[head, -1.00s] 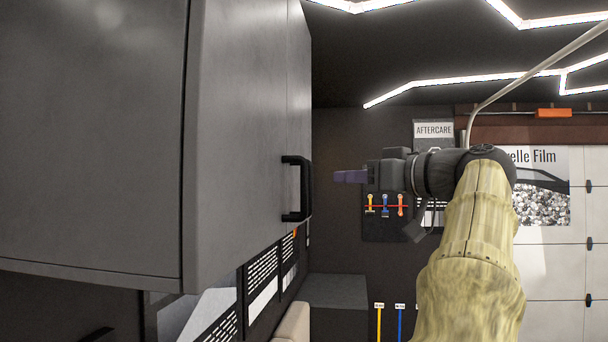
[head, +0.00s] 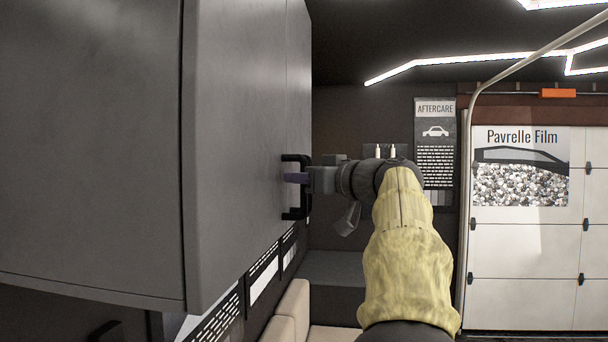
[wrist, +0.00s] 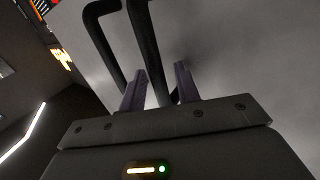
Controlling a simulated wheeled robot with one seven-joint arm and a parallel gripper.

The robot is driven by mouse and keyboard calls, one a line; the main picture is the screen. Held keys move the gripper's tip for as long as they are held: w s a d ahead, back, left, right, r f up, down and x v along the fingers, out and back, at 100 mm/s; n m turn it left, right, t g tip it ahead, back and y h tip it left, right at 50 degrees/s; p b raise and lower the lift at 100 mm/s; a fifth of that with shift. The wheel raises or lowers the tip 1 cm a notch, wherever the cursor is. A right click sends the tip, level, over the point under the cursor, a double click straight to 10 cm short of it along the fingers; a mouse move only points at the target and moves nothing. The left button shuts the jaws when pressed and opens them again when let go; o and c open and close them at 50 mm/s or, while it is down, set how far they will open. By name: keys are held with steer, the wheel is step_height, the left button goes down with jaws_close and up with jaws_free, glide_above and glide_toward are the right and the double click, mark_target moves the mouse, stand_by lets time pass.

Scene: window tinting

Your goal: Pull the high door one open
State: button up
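A dark grey high cabinet door (head: 240,150) fills the left of the head view. A black bar handle (head: 296,212) is fixed near its far edge. My gripper (head: 290,178) reaches it from the right, with its purple fingers at the handle's middle. In the wrist view, two black bars stand out from the grey surface. My gripper (wrist: 158,80) is open there, its two purple fingers apart. The right bar (wrist: 147,45) runs between the fingers; the left bar (wrist: 102,40) lies outside the left finger. I cannot tell whether the fingers touch the bar. The door looks shut.
A beige seat (head: 291,310) and a dark low block (head: 335,275) are below the cabinet. White panels (head: 515,245) with a film poster stand at the back right. The space right of the door is clear apart from my arm.

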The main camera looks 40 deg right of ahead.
steer(key=shift+c, duration=0.2)
jaws_close()
steer(key=shift+s+d, duration=0.1)
steer(key=shift+s, duration=0.05)
